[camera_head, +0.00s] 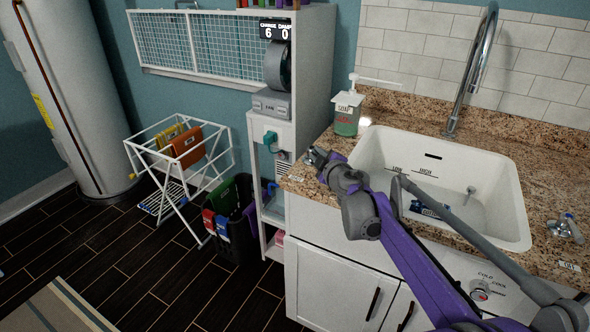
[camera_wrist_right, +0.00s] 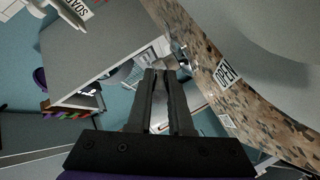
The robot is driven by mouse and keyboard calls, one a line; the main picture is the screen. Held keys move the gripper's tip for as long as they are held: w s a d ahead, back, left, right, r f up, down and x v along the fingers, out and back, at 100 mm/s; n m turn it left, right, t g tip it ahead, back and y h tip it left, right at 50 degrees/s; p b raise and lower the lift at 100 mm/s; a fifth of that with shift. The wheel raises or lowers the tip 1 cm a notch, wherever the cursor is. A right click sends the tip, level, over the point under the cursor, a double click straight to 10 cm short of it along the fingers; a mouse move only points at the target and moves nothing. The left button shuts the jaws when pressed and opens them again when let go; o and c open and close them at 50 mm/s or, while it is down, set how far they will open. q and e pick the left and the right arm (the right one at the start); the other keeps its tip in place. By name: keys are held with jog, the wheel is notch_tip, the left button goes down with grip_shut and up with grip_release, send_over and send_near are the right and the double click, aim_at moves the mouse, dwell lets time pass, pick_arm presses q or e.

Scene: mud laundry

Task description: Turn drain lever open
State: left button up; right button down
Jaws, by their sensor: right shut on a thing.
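The white sink (camera_head: 372,150) is set in a speckled granite counter. The drain lever (camera_head: 311,153), a small metal handle, stands at the counter's left front corner and is mostly hidden by my gripper. My right gripper (camera_head: 322,164) is at this lever and shut on it. In the right wrist view, the dark fingers of my right gripper (camera_wrist_right: 167,76) are close together, with a bit of metal (camera_wrist_right: 183,61) at their tips. An OPEN label (camera_wrist_right: 226,74) lies on the counter beside them. My left gripper is not in view.
A soap dispenser (camera_head: 348,112) stands on the counter behind the gripper. A tall faucet (camera_head: 472,70) rises behind the sink, and another metal handle (camera_head: 567,229) is at the right. A shelf unit (camera_head: 309,75) stands left of the counter.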

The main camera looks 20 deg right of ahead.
jog(key=shift+d+y, duration=0.25)
jog(key=shift+y, duration=0.05)
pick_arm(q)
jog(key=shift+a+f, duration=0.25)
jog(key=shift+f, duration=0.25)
pick_arm(e)
jog(key=shift+n, duration=0.4)
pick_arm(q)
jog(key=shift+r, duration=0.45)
pick_arm(e)
jog(key=shift+s+d+n+y, duration=0.1)
jog(key=shift+d+n+y, duration=0.1)
jog(key=shift+n+y, duration=0.5)
jog(key=shift+d+n+y, duration=0.15)
jog(key=shift+n+y, duration=0.25)
jog(key=shift+y, duration=0.5)
jog(key=c, duration=0.8)
grip_release()
jog(key=shift+s+d, duration=0.1)
jog(key=shift+d, duration=0.05)
jog(key=shift+c, duration=0.2)
pick_arm(q)
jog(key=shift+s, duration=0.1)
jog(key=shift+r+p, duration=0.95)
jog(key=shift+p, duration=0.05)
pick_arm(e)
jog(key=v, duration=1)
jog(key=shift+s, duration=0.35)
jog(key=shift+r, duration=0.1)
